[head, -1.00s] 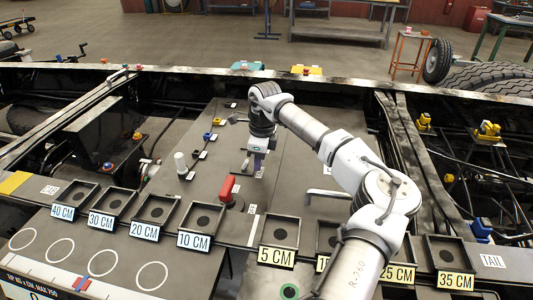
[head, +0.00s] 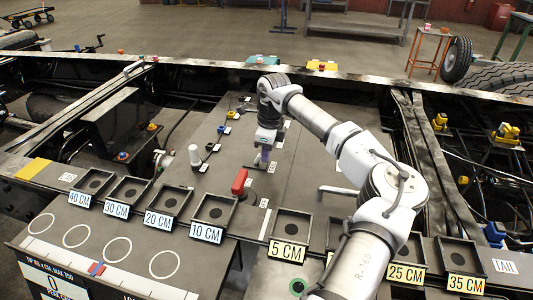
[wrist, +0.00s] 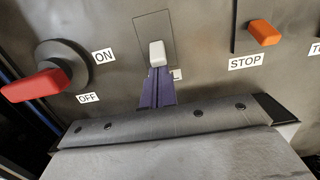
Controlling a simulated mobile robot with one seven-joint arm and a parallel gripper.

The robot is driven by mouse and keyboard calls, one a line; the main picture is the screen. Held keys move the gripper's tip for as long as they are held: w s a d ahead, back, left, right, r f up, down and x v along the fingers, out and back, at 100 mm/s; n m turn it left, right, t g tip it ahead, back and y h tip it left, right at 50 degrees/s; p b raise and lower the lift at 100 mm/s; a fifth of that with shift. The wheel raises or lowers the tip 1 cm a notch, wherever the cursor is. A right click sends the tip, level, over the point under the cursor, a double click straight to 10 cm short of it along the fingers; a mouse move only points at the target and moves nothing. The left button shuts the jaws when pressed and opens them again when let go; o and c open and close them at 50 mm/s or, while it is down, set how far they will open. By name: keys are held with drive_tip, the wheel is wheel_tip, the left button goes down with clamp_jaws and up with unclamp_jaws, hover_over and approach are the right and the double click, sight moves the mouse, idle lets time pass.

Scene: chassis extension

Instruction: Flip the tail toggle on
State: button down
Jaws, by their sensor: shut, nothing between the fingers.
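My gripper (wrist: 157,92) is shut and empty. Its purple fingers point at a pale grey toggle (wrist: 157,53) on the dark panel, with the tips at its lower end. I cannot tell whether they touch it. The label beside this toggle is mostly hidden by the fingers, so I cannot read whether it is the tail toggle. In the head view my gripper (head: 264,157) is low over the panel, just beyond the red rotary handle (head: 240,181), and it hides the toggle there.
In the wrist view the red handle (wrist: 36,86) with ON and OFF labels is close on the left. An orange switch (wrist: 263,32) above a STOP label is on the right. A TAIL label (head: 506,266) sits on the right frame rail. Open trays (head: 212,211) line the front.

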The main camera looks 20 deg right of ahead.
sight(259, 155)
drive_tip(key=shift+w+a+r, duration=0.15)
drive_tip(key=shift+w+a, duration=0.05)
drive_tip(key=shift+a, duration=0.05)
drive_tip(key=shift+w+a+r, duration=0.25)
drive_tip(key=shift+w+a, duration=0.1)
drive_tip(key=shift+a, duration=0.2)
drive_tip(key=shift+r, duration=0.1)
drive_tip(key=shift+r+p, duration=0.3)
drive_tip(key=shift+r, duration=0.45)
drive_tip(key=shift+d, duration=0.1)
